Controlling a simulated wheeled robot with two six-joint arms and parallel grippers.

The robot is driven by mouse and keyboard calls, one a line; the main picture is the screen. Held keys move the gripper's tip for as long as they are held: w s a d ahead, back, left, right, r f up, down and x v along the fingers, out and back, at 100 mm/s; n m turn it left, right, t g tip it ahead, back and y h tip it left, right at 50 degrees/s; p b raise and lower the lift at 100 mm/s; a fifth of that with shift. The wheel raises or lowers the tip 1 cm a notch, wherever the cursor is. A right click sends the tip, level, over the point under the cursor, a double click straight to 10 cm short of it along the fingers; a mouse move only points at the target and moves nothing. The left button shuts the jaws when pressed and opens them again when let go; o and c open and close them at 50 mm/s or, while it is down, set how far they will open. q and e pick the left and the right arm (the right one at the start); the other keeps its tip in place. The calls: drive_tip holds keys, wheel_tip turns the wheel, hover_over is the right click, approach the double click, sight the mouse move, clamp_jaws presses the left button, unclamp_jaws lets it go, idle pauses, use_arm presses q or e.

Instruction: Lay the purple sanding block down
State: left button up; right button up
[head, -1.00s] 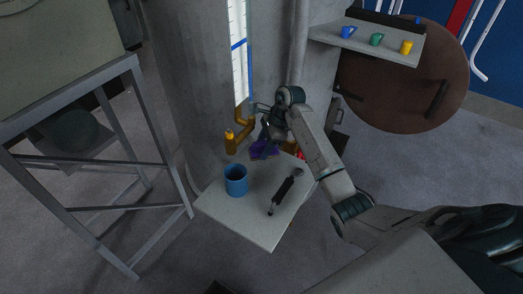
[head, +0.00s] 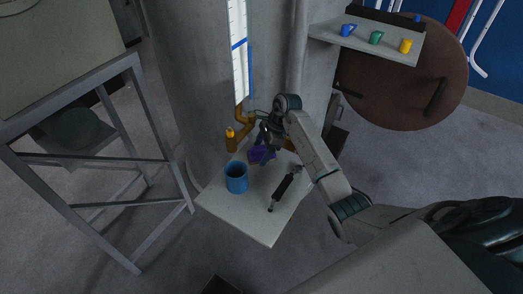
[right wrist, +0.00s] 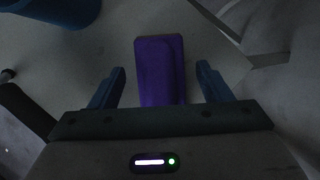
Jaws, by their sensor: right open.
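The purple sanding block (head: 262,155) lies on the small pale table (head: 241,218), near its back edge. In the right wrist view the sanding block (right wrist: 160,72) lies lengthwise between the two fingers, with a gap on each side. My right gripper (right wrist: 161,85) is open around or just above it; the exact height is unclear. In the head view the right gripper (head: 268,146) partly covers the block. My left gripper is not in view.
A blue cup (head: 236,178), a black-handled tool (head: 284,188) and an orange bottle (head: 231,140) stand or lie on the table around the block. A large grey column (head: 185,80) rises behind. A metal frame (head: 150,120) stands at the left.

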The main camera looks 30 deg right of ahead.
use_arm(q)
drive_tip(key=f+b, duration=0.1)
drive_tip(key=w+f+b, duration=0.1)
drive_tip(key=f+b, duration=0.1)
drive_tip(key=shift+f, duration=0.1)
use_arm(e)
drive_tip(key=v, duration=1.1)
drive_tip(key=shift+d+r, duration=0.15)
drive_tip(key=shift+r, duration=0.15)
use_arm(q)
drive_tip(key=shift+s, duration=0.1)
